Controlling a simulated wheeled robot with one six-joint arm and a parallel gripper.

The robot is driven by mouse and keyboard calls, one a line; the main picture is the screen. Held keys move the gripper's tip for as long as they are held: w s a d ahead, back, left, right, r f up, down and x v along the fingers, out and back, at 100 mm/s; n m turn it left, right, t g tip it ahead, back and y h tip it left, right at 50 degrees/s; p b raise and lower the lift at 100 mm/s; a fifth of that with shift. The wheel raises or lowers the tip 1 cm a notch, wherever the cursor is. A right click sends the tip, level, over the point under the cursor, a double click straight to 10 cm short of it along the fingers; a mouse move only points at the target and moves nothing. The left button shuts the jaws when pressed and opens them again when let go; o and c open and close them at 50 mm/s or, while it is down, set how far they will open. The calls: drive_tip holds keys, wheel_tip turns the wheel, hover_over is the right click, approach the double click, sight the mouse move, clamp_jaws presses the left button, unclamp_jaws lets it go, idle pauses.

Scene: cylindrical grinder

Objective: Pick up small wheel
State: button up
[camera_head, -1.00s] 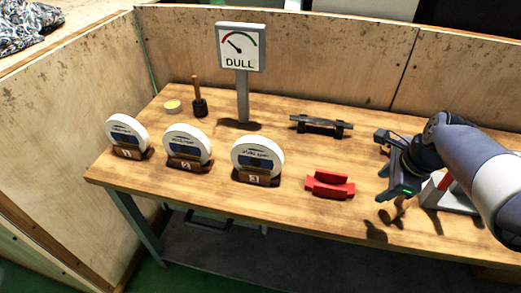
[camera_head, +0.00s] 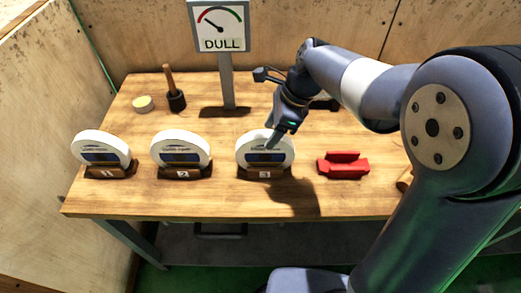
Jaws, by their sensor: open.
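Three white grinding wheels with dark blue labels stand upright in brown numbered holders on the wooden table: wheel 1 (camera_head: 101,142), wheel 2 (camera_head: 181,141) and wheel 3 (camera_head: 265,143). They look close in size, and I cannot tell from their faces which is the small one. My gripper (camera_head: 275,138) is open and points down at the upper right part of wheel 3, overlapping it in the view. I cannot tell whether it touches the wheel. Nothing shows between its fingers.
A red block-like holder (camera_head: 343,167) lies right of wheel 3. A gauge sign reading DULL (camera_head: 220,27) stands behind. A mallet-like tool (camera_head: 176,97) and a small round tin (camera_head: 143,104) are at the back left. My arm hides much of the table's right side.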

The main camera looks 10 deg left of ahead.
drive_tip(key=shift+w+d+x, duration=0.15)
drive_tip(key=shift+x, duration=1.4)
drive_tip(key=shift+w+d+x, duration=0.15)
drive_tip(key=shift+x, duration=1.45)
drive_tip(key=shift+d+f, duration=0.1)
drive_tip(key=shift+f, duration=0.05)
drive_tip(key=shift+c, duration=0.3)
clamp_jaws()
drive_tip(key=shift+w, duration=0.1)
